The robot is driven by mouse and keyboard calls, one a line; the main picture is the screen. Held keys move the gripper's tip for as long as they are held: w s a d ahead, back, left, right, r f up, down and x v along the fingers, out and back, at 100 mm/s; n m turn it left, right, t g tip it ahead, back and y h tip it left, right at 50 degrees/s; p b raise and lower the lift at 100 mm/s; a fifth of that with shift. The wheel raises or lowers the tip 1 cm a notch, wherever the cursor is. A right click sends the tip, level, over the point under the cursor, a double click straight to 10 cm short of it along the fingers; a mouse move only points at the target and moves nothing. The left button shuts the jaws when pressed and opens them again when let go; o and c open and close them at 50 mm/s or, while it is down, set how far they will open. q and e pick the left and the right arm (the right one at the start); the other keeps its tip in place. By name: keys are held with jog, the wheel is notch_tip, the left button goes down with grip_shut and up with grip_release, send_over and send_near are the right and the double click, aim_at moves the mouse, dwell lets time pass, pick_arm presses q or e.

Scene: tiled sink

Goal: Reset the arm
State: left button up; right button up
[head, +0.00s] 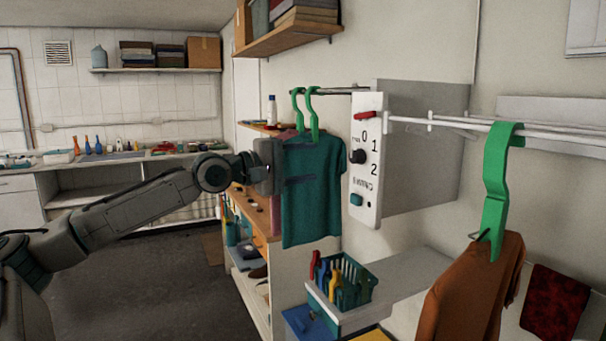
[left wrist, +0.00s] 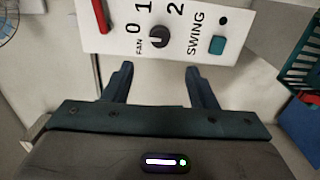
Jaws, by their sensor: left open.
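My left arm reaches in from the left in the head view. Its gripper (head: 305,162) is in front of the teal shirt and to the left of the white control panel (head: 367,200). In the left wrist view the two fingers of the left gripper (left wrist: 160,80) are apart with nothing between them. The panel (left wrist: 112,38) lies past the fingertips. It bears a dark fan knob (head: 357,157), a red piece (head: 367,115) at the top and a teal swing button (head: 356,199). My right gripper is not in view.
A teal shirt (head: 312,205) hangs on green hangers. A teal basket (head: 350,280) with bottles sits on a white shelf (head: 400,283) below the panel. A brown garment (head: 470,295) hangs at the right. A counter (head: 110,160) stands at the back left, with open floor before it.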

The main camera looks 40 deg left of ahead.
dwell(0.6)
